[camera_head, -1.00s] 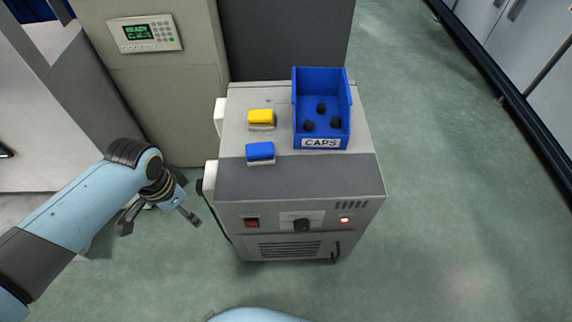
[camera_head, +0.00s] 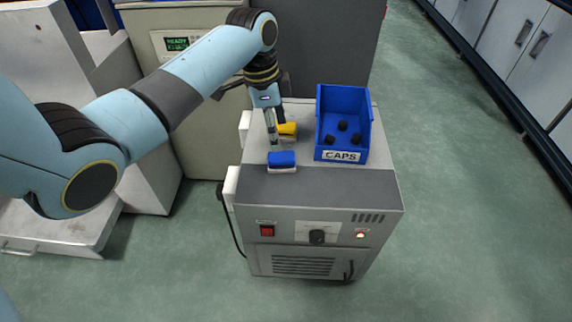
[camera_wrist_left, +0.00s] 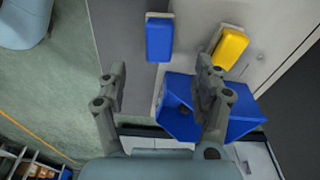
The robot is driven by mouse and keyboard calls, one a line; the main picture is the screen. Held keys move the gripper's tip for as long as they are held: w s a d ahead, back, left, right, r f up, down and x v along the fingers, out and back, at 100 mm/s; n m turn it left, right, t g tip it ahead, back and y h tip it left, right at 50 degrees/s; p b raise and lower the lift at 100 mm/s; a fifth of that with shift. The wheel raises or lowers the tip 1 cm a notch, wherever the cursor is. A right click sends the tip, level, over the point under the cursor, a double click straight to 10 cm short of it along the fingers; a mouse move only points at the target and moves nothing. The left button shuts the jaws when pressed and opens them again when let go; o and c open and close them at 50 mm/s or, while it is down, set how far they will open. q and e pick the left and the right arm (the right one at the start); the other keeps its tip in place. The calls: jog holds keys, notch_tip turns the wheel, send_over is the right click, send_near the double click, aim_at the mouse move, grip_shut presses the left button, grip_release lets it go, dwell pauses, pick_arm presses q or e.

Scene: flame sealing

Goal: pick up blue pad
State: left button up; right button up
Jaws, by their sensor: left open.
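The blue pad (camera_head: 282,158), with a pale base, lies on the top of the grey machine, near the front left. It also shows in the left wrist view (camera_wrist_left: 159,40), ahead of the fingers and roughly centred between them. My right gripper is not in view.
A blue bin (camera_head: 341,106) labelled CAPS, holding several black caps, stands right of the pads. The machine's top (camera_head: 310,110) is bare between them. A grey cabinet with a keypad stands behind on the left. Open green floor lies to the right.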

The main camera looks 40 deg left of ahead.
aim_at(281, 155)
pick_arm(q)
notch_tip(281, 155, down, 3)
jog(key=shift+w+d+f+b, duration=0.15)
jog(key=shift+b, duration=0.35)
jog(key=shift+f, duration=0.3)
jog(key=f+b, duration=0.1)
jog(key=f, duration=0.2)
jog(key=f+b, duration=0.1)
jog(key=shift+w+d+f+b, duration=0.15)
jog(key=shift+d+f+b, duration=0.15)
jog(key=shift+d+b, duration=0.05)
jog(key=shift+f, duration=0.2)
jog(key=shift+r, duration=0.15)
jog(key=c, duration=1.3)
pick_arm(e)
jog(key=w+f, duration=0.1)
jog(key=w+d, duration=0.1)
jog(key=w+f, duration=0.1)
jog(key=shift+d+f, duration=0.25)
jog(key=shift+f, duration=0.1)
pick_arm(q)
jog(key=shift+r, duration=0.1)
